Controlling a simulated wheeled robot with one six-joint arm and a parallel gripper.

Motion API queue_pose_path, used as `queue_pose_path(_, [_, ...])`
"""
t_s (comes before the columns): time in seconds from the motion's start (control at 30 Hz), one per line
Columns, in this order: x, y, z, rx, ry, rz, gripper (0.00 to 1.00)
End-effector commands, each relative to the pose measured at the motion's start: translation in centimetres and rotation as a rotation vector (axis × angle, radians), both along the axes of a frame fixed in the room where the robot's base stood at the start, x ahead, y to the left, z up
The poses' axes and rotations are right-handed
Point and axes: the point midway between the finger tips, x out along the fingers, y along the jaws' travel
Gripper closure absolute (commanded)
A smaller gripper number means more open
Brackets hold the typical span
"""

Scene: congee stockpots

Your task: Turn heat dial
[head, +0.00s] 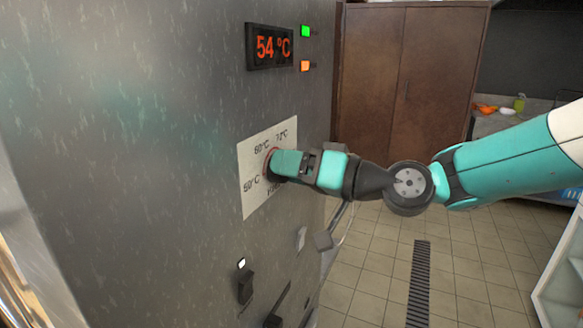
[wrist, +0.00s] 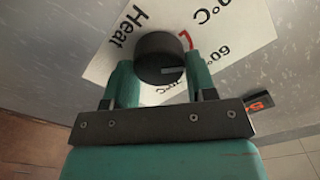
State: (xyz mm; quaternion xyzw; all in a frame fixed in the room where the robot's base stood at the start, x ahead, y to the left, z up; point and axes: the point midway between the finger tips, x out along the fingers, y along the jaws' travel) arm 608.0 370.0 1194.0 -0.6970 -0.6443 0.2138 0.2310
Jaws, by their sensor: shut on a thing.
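The heat dial (wrist: 158,58) is a round dark knob on a white label plate (head: 251,200) marked with temperatures and the word Heat. In the wrist view my gripper (wrist: 158,75) has one teal finger on each side of the dial and is shut on it. In the head view my gripper (head: 276,163) reaches in from the right and hides most of the dial. A red line shows on the label beside the dial. The display (head: 270,47) above reads 54 °C in orange digits; its edge also shows in the wrist view (wrist: 258,104).
A green light (head: 305,31) and an orange light (head: 305,66) sit right of the display on the grey metal panel (head: 150,130). A dark switch (head: 245,287) and levers stick out lower down. A brown cabinet (head: 405,85) stands behind.

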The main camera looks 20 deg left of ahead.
Motion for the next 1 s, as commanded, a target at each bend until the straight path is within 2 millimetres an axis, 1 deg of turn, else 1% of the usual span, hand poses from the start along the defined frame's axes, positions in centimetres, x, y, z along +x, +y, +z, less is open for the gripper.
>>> queue_pose_path(0.2, [0.12, -0.04, 0.03, 0.014, 0.179, -0.001, 0.72])
queue_pose_path(0.5, [0.17, -0.04, -0.03, 0.028, 0.342, -0.001, 0.72])
queue_pose_path(0.7, [0.18, -0.04, -0.09, 0.032, 0.392, -0.001, 0.72])
queue_pose_path(1.0, [0.19, -0.05, -0.12, 0.034, 0.407, -0.001, 0.72])
